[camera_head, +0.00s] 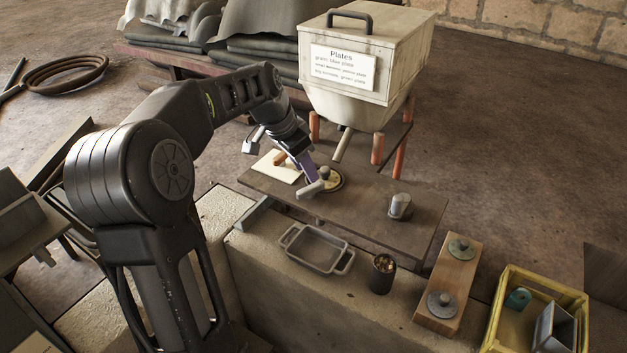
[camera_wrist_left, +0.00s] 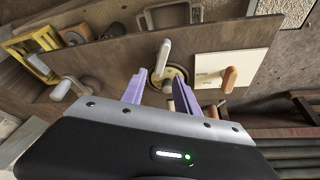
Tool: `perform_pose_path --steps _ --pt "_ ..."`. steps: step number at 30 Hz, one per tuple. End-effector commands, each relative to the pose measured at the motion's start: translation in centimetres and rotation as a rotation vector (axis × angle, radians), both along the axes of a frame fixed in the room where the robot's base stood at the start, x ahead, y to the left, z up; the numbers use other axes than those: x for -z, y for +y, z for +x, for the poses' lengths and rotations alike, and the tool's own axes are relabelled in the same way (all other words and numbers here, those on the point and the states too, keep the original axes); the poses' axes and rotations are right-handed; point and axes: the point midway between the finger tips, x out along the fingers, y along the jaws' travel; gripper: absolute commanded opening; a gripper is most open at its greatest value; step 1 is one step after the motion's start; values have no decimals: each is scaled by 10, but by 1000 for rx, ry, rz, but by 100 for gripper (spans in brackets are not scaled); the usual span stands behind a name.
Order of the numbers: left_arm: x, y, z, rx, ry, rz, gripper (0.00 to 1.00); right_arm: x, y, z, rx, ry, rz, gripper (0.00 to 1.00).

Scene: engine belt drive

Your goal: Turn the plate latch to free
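A pale lever (camera_head: 313,188) with a round grey end sits at a brass-coloured disc (camera_head: 337,181) on the dark board. In the left wrist view the lever (camera_wrist_left: 163,55) stands over the disc (camera_wrist_left: 179,74), just beyond the fingertips. A cream plate (camera_head: 271,170) with an orange handle (camera_head: 279,158) lies to its left; the handle also shows in the left wrist view (camera_wrist_left: 230,80). No label tells which fitting is the plate latch. My right gripper is out of view.
A bin labelled "Plates" (camera_head: 402,52) stands behind the board (camera_head: 365,205). A grey fitting (camera_head: 400,206) sits on the board's right. In front are a metal tray (camera_head: 291,252), a dark cup (camera_head: 381,281), a wooden block (camera_head: 462,260) and a yellow crate (camera_head: 498,318).

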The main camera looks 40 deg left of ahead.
Motion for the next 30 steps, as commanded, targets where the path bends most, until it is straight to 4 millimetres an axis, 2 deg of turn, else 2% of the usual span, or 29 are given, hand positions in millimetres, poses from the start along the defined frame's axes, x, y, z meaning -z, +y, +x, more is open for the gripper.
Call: perform_pose_path --steps 7,12,22,30 --pt "35 -5 13 0 5 -2 37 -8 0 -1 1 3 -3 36" --pt "53 -6 20 -1 2 -1 37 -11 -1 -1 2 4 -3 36" --pt "58 -7 22 -1 0 0 37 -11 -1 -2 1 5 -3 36" --pt "58 -7 22 -1 0 0 16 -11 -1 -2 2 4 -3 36"
